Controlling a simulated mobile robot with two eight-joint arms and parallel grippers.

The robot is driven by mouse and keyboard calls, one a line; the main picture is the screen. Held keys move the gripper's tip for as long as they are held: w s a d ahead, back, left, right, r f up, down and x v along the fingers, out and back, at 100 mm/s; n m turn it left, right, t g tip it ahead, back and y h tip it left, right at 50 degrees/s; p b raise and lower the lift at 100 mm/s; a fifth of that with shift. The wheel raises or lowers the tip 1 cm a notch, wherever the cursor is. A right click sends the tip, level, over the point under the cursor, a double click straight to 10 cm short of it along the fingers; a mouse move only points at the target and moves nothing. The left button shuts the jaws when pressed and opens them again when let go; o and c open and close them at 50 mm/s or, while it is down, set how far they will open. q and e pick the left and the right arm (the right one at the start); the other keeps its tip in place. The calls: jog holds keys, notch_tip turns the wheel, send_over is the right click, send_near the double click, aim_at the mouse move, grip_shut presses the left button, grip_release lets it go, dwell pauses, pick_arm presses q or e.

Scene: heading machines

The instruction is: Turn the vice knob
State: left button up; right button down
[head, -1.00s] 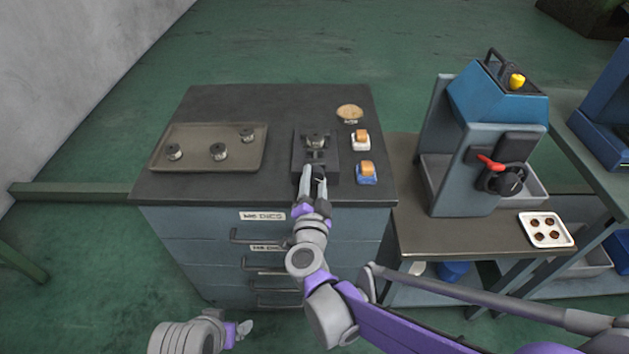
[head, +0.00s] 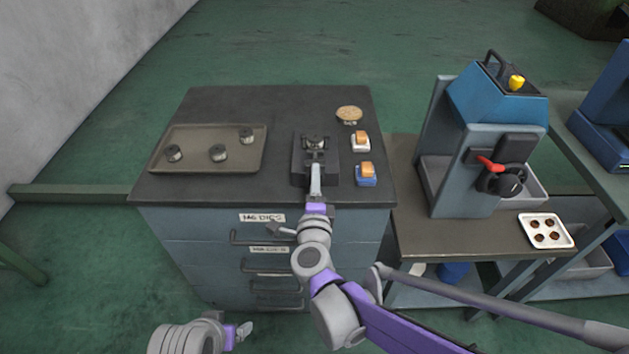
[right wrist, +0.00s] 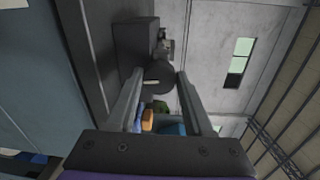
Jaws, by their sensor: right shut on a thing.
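The dark vice (head: 329,158) stands on the cabinet's top near its front edge, with a round metal piece (head: 314,142) on it. Its round dark knob (right wrist: 158,76), with a pale mark, lies between my right fingertips in the right wrist view. My right gripper (head: 315,185) is shut on the knob from the front; its fingers hide the knob in the head view. It also shows in the right wrist view (right wrist: 160,84). My left gripper (head: 245,330) hangs low in front of the cabinet, away from the vice; its finger gap cannot be made out.
A tray (head: 190,163) with several round metal dies lies left of the vice. A white-based (head: 360,144) and a blue-based orange block (head: 366,174) stand close on the right. A blue-grey machine (head: 462,165) stands on the lower table further right.

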jog(key=shift+m, duration=0.4)
jog(key=shift+c, duration=1.5)
grip_release()
jog(key=s, duration=1)
jog(key=shift+s+r, duration=0.3)
jog(key=shift+s, duration=0.1)
